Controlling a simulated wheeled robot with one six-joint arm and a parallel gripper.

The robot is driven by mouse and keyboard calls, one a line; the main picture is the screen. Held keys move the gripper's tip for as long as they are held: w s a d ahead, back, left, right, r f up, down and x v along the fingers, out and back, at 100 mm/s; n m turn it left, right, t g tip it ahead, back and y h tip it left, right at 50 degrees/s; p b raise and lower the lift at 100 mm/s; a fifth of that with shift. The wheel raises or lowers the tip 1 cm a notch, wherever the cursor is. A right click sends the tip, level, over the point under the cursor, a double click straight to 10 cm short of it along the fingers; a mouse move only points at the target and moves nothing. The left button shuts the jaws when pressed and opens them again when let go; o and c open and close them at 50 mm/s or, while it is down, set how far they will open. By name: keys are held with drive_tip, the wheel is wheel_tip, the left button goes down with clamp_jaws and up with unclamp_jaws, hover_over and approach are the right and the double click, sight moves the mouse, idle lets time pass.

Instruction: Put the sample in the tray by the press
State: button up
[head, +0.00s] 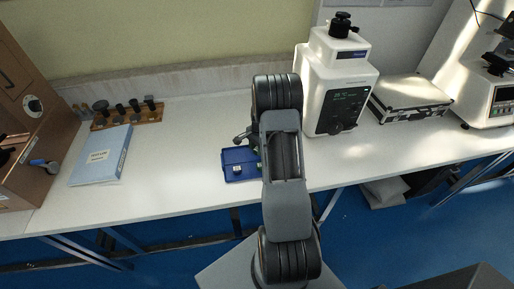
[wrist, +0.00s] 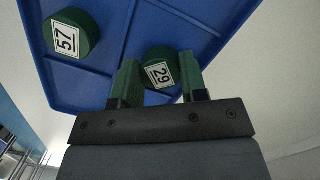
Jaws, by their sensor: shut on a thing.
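The blue tray (head: 228,178) lies on the white bench, left of the white press-like tester (head: 340,85). The wrist view shows its divided floor (wrist: 100,88) close up. My gripper (wrist: 162,80) is shut on a green round sample (wrist: 160,72) whose white label seems to read 29. This sample is over or in a compartment near the tray's edge; I cannot tell whether it touches the floor. A second green sample (wrist: 70,35), labelled 57, sits in another compartment; one sample also shows in the head view (head: 237,169). My arm hides most of my gripper in the head view.
A blue-white binder (head: 100,157) and a wooden rack with dark knobbed pieces (head: 128,115) stand at left, beside a brown cabinet (head: 35,110). A silver case (head: 410,97) and another tester (head: 490,95) stand at right. The bench left of the tray is clear.

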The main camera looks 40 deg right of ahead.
drive_tip(key=shift+f, duration=0.1)
drive_tip(key=o, duration=0.8)
wheel_tip(320, 180, up, 12)
drive_tip(key=d, duration=0.1)
drive_tip(key=s+a+r+n, duration=0.1)
drive_tip(key=a+r+n, duration=0.3)
drive_tip(key=a+r, duration=0.3)
drive_tip(key=s+a+r+n+t, duration=0.2)
drive_tip(key=s+a+n, duration=0.4)
drive_tip(key=s+a, duration=0.1)
drive_tip(key=s+a+r+n+t+h, duration=0.1)
drive_tip(key=s+a+r+n+t, duration=0.1)
drive_tip(key=s+a+n, duration=0.4)
drive_tip(key=s+a+r, duration=0.1)
drive_tip(key=s+a, duration=0.1)
drive_tip(key=a, duration=0.2)
drive_tip(key=shift+s+b, duration=0.3)
drive_tip(key=shift+b, duration=0.1)
